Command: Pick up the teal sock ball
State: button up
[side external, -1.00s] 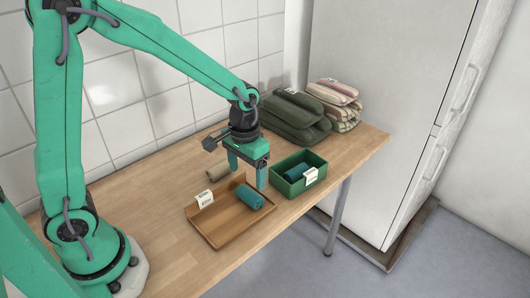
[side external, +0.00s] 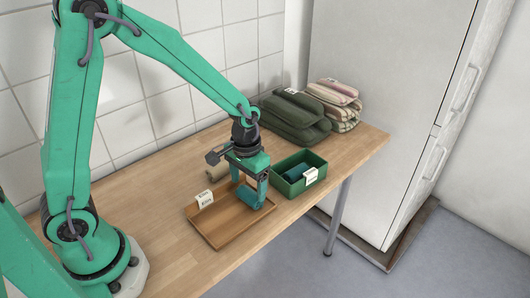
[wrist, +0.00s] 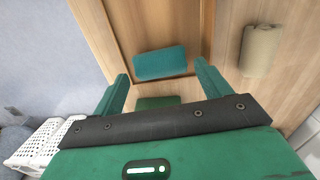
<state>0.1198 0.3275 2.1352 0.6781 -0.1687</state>
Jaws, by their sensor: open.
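The teal sock ball (side external: 248,197) lies in the wooden tray (side external: 215,237). It also shows in the wrist view (wrist: 160,63), lying across the tray floor just ahead of my fingers. The near finger hides part of the sock ball in the side view. I cannot tell whether a finger touches it. A second teal roll (side external: 297,172) lies in the green box (side external: 290,191) to the right of the tray.
A beige roll (side external: 217,171) lies on the table behind the tray; the wrist view shows it at right (wrist: 260,48). Folded green textiles (side external: 295,116) and striped ones (side external: 340,102) stand at the back. The table's front edge runs close to the tray and box.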

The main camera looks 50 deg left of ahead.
aim_at(249, 192)
jog(key=shift+f, duration=2)
jog(key=c, duration=0.8)
